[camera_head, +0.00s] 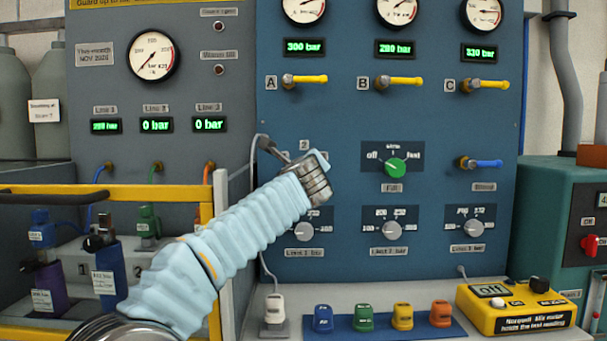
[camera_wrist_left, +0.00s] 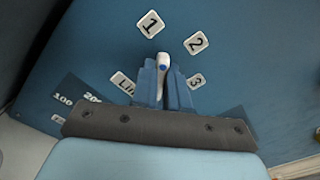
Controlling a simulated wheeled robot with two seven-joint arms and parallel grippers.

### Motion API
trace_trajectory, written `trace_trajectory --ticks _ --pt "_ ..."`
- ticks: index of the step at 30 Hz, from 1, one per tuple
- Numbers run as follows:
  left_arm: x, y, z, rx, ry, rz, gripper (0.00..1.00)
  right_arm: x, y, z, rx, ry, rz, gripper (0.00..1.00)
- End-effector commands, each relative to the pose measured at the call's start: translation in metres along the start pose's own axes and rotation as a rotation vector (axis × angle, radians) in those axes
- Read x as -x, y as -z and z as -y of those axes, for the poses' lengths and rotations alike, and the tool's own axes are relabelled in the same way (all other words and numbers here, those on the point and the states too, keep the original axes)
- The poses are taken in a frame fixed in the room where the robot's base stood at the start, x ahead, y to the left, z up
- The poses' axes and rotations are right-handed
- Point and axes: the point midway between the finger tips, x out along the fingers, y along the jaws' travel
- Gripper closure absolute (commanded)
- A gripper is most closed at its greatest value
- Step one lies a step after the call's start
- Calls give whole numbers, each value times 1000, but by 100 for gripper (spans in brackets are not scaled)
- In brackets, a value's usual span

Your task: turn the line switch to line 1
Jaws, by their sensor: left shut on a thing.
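My left gripper (camera_head: 274,149) reaches up from the lower left to the blue panel in the head view and hides most of the line switch there. My right gripper is in neither view.
To the right are a green knob (camera_head: 395,168) and a blue-handled valve (camera_head: 480,163). Yellow-handled valves (camera_head: 305,79) sit above, and grey limit knobs (camera_head: 386,230) below. A yellow rail (camera_head: 150,192) stands at the left. A yellow meter box (camera_head: 515,308) is at the lower right.

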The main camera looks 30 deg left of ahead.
Motion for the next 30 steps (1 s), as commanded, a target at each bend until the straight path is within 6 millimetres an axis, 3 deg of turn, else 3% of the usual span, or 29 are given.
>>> trace_trajectory --ticks 12,30 --pt "0 2 -2 276 0 0 100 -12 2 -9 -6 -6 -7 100" --pt "0 1 -2 360 -2 -1 100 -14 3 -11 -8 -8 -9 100"
